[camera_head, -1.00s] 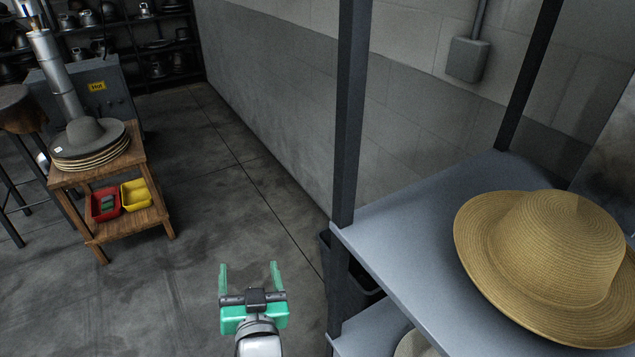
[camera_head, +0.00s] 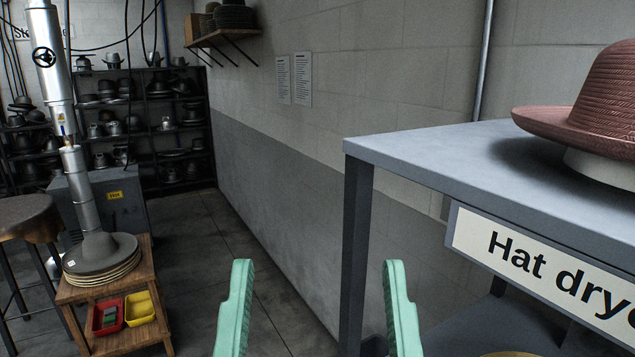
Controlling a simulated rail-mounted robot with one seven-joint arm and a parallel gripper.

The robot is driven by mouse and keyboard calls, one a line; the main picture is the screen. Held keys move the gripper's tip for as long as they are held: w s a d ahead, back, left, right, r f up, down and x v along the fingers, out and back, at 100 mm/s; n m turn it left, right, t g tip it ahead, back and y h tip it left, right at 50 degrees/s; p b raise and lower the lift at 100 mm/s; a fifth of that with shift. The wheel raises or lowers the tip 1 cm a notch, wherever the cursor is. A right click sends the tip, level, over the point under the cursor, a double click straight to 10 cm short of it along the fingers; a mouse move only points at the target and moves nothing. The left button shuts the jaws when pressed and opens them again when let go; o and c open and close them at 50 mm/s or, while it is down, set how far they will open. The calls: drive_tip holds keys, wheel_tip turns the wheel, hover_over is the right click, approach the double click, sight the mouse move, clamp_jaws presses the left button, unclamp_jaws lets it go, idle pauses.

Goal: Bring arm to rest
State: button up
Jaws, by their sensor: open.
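My gripper (camera_head: 318,310) shows at the bottom centre as two green fingers standing upright and wide apart. It is open and nothing is between the fingers. The rest of my arm is below the picture. The fingers appear in front of the floor and the left leg of the grey shelf rack (camera_head: 357,255).
A pink hat (camera_head: 590,95) sits on the rack's top, above a "Hat dry..." sign (camera_head: 540,262). A straw hat (camera_head: 510,354) barely shows below. Floor (camera_head: 200,235) between is clear.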

wheel_tip(320, 180, up, 23)
drive_tip(key=p, duration=1.9)
drive_tip(key=shift+a, duration=0.2)
